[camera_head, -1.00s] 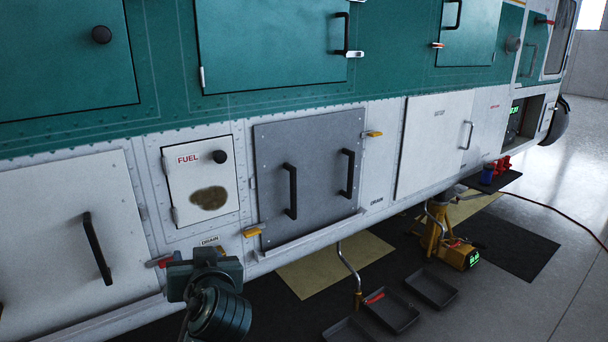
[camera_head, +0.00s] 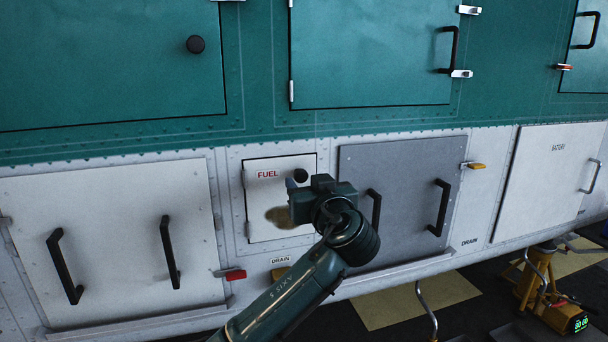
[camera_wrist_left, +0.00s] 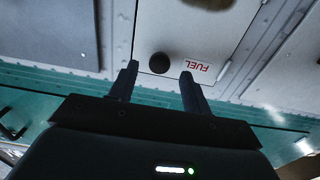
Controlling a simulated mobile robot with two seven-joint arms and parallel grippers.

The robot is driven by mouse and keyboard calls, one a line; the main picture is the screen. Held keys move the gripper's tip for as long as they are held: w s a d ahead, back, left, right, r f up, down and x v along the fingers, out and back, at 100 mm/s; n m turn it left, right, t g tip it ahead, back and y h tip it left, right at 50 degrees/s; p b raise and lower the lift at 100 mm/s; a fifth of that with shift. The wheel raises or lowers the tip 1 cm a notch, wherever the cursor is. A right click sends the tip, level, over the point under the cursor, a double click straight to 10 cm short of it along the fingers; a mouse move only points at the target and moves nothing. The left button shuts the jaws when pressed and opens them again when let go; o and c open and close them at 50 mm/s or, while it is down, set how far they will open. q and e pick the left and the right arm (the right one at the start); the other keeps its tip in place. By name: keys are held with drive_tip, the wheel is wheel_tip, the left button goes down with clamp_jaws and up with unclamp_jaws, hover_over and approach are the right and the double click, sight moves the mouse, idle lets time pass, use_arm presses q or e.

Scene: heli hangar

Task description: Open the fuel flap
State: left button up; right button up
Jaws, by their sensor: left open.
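The fuel flap (camera_head: 262,195) is a small white panel marked FUEL, with a round black knob (camera_head: 300,176) near its upper right corner and a brown stain on its lower part. It looks shut. My left gripper (camera_head: 294,190) is in front of its right side and hides part of the flap and stain. In the left wrist view the flap (camera_wrist_left: 205,35) is upside down, and the knob (camera_wrist_left: 159,63) shows between the two open fingers (camera_wrist_left: 160,78). I cannot tell how far the fingertips are from the knob. My right gripper is out of view.
A grey panel (camera_head: 400,165) with two black handles is right of the flap. A white panel (camera_head: 115,215) with two handles is at the left. A red latch (camera_head: 236,275) sits below the flap. A yellow jack (camera_head: 535,285) stands at the lower right.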

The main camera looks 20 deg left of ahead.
sight(302, 177)
use_arm(q)
drive_tip(key=shift+x, duration=1.65)
clamp_jaws()
